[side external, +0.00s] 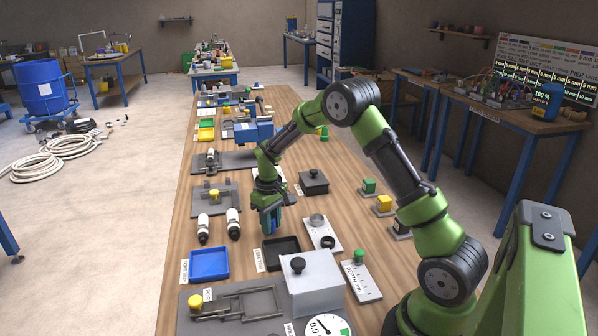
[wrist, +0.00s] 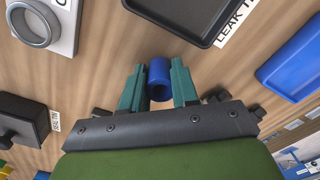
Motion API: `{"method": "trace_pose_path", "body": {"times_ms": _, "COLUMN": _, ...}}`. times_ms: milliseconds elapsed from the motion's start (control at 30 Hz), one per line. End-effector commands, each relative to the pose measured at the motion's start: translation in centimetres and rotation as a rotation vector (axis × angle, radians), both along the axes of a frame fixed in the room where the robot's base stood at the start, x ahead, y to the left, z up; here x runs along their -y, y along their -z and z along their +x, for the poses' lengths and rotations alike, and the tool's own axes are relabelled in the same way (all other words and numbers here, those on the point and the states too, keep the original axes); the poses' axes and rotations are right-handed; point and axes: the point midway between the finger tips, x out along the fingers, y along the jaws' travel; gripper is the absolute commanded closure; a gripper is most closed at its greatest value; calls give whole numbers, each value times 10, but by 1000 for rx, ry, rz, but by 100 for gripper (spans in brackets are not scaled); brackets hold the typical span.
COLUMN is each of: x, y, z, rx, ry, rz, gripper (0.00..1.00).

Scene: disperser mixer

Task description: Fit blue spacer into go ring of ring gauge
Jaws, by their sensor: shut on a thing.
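My gripper (side external: 270,224) is shut on the blue spacer, a short hollow cylinder, above the wooden table. In the wrist view the blue spacer (wrist: 159,80) sits between the two teal fingers, its open bore showing. The ring gauge (side external: 325,231) is a pale plate with a grey ring (side external: 317,220) and a black ring (side external: 327,242), to the right of my gripper. In the wrist view the grey ring (wrist: 33,24) is at the upper left, apart from the spacer, beside a partly cut-off label starting with "G". The black ring is out of the wrist view.
A black tray (side external: 264,258) marked for leak tests and a blue tray (side external: 209,277) lie in front of my gripper. A dark box with a knob (side external: 313,178) stands behind the ring gauge. A grey block (side external: 312,300) and a depth plate (side external: 361,283) are nearer.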

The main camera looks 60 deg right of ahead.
Motion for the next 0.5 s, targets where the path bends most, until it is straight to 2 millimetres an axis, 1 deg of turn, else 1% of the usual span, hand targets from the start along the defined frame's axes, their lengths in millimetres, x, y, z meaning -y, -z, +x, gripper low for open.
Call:
{"method": "trace_pose_path", "body": {"times_ms": 33, "x": 0, "y": 5, "z": 0, "rx": -1, "ry": 0, "rz": 1, "gripper": 99}}
{"method": "trace_pose_path", "body": {"times_ms": 100, "x": 0, "y": 7, "z": 0, "rx": 1, "ry": 1, "rz": 1, "gripper": 99}}
{"method": "trace_pose_path", "body": {"times_ms": 333, "x": 0, "y": 7, "z": 0, "rx": 1, "ry": 1, "rz": 0, "gripper": 99}}
{"method": "trace_pose_path", "body": {"times_ms": 500, "x": 0, "y": 12, "z": 0, "rx": 0, "ry": 1, "rz": 1, "gripper": 99}}
